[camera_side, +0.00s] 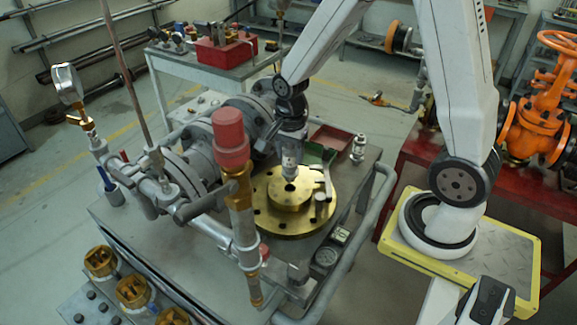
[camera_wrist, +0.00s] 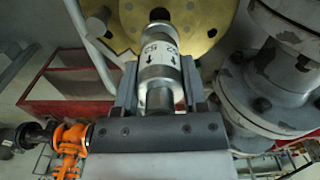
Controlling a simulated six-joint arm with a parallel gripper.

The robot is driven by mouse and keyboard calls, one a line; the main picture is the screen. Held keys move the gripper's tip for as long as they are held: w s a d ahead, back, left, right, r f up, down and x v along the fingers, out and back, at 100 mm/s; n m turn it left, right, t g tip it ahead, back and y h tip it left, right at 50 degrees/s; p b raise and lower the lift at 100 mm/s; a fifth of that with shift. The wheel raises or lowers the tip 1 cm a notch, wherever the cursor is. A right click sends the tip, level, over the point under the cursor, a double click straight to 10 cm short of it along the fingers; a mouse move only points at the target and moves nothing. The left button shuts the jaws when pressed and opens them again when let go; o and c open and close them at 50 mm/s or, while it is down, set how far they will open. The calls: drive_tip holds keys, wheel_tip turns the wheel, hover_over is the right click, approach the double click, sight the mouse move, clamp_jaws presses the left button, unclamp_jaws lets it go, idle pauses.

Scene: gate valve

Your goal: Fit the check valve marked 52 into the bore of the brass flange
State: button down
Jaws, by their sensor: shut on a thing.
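My gripper (camera_side: 290,138) is shut on a silver cylindrical check valve (camera_side: 289,163). The valve hangs upright over the hub of the brass flange (camera_side: 268,212), and the dark bore (camera_side: 290,187) shows just below its lower end. In the wrist view the valve (camera_wrist: 159,62) lies between the two fingers, with dark arrows and lettering on its side; I cannot read the number surely. Whether the tip touches the bore's edge I cannot tell.
Another small valve (camera_side: 358,148) stands on the bench right of the flange. Grey pipework with a red-capped valve (camera_side: 231,135) rises close at the left. A gauge (camera_side: 327,256) lies in front.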

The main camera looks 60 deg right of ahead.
sight(290, 168)
drive_tip(key=shift+f, duration=1.25)
drive_tip(key=shift+f, duration=1.25)
idle(2.9)
drive_tip(key=shift+c, duration=0.3)
unclamp_jaws()
drive_tip(key=shift+o, duration=0.3)
drive_tip(key=shift+r, duration=0.1)
drive_tip(key=shift+r, duration=3.85)
